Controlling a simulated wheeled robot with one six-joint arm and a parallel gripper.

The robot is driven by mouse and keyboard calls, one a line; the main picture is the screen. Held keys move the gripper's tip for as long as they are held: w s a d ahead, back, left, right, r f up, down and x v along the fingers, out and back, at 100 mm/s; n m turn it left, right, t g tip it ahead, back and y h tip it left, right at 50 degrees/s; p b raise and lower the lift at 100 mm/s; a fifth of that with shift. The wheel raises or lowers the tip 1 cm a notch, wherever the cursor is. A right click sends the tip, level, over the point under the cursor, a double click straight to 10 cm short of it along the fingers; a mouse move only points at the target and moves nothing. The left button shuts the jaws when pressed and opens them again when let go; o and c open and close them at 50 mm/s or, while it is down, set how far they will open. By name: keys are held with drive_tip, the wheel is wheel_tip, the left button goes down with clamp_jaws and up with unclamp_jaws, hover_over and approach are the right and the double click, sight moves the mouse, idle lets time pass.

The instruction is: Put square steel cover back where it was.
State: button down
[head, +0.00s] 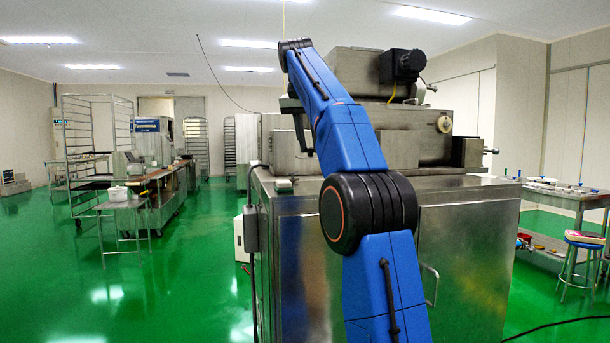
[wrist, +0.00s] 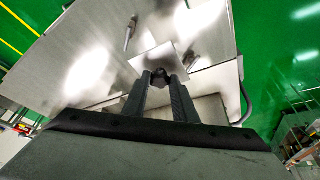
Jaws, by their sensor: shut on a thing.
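In the wrist view my gripper (wrist: 160,78) is shut on a small dark knob or handle. This knob sits on a flat square steel cover (wrist: 165,60), which lies just beyond the fingertips. The cover is seen against the machine's steel surfaces; I cannot tell whether it touches them. In the head view my gripper (head: 304,140) hangs at the left side of the upper machine, partly behind my blue arm. The cover cannot be made out there. The steel encrusting machine (head: 470,230) stands straight ahead.
A black motor (head: 402,66) sits on top of the machine. A cable runs down the machine's left side. A stool (head: 584,240) and a table (head: 560,193) stand at the right. Trolleys and a small table (head: 122,205) stand at the left, with open green floor between.

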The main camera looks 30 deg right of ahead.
drive_tip(key=shift+f, duration=4.1)
drive_tip(key=c, duration=1.4)
unclamp_jaws()
drive_tip(key=shift+f, duration=0.1)
drive_tip(key=shift+c, duration=0.2)
drive_tip(key=v, duration=1.1)
drive_tip(key=shift+r, duration=0.3)
drive_tip(key=shift+s+a+r, duration=0.1)
drive_tip(key=shift+r, duration=0.2)
